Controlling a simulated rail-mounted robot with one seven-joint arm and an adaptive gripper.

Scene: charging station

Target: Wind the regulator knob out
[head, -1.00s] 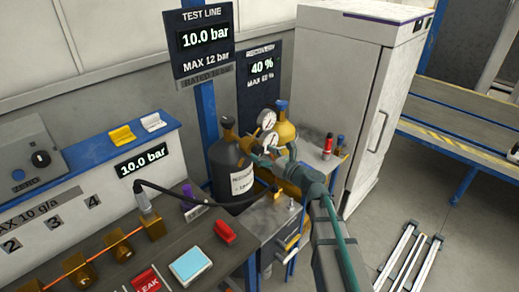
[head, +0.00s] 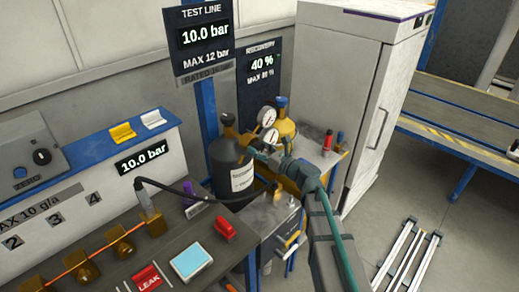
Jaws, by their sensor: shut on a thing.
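The regulator shows as two round white gauges (head: 269,126) in front of a yellow cylinder (head: 287,129). My gripper (head: 262,152) is at the regulator, just below the gauges and beside the top of a dark grey cylinder (head: 228,168). It is shut on the regulator knob, which my gripper and wrist mostly hide. The fingers are small and the exact grip cannot be made out. The test line display (head: 205,35) reads 10.0 bar, with MAX 12 bar below it. The recovery display (head: 261,63) reads 40 %.
A bench (head: 184,232) with brass fittings, a black hose and a light blue screen stands at the left. A tall white cabinet (head: 352,85) stands behind. Floor at the right holds metal rails (head: 410,255).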

